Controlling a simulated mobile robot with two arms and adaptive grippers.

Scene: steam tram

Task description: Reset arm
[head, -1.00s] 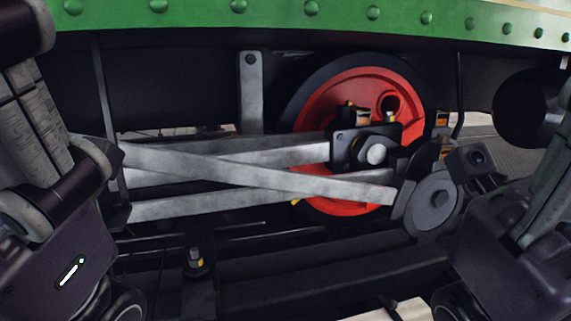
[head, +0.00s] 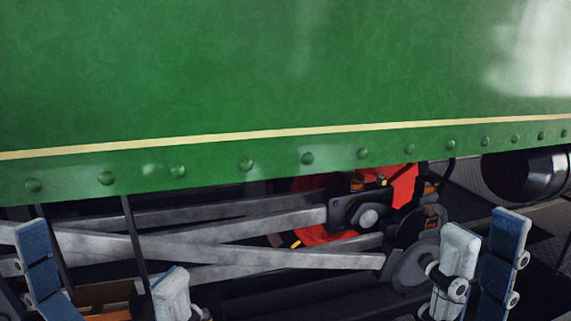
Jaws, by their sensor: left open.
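My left gripper (head: 106,284) shows at the lower left in the head view. Its two fingers, one with a blue pad and one pale grey, stand well apart with nothing between them. My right gripper (head: 482,252) shows at the lower right, with a pale finger and a blue-padded finger close beside each other. The picture does not settle how far its jaws are apart. I see nothing held in it. Both grippers point upward in front of the tram's running gear. The lower parts of both are cut off by the bottom edge.
The tram's green side panel (head: 270,75), with a cream stripe and rivets, fills the upper view. Below it are grey rods (head: 225,250), a black crosshead block (head: 345,213), a partly hidden red wheel (head: 403,188) and a dark cylinder (head: 525,175) at the right.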

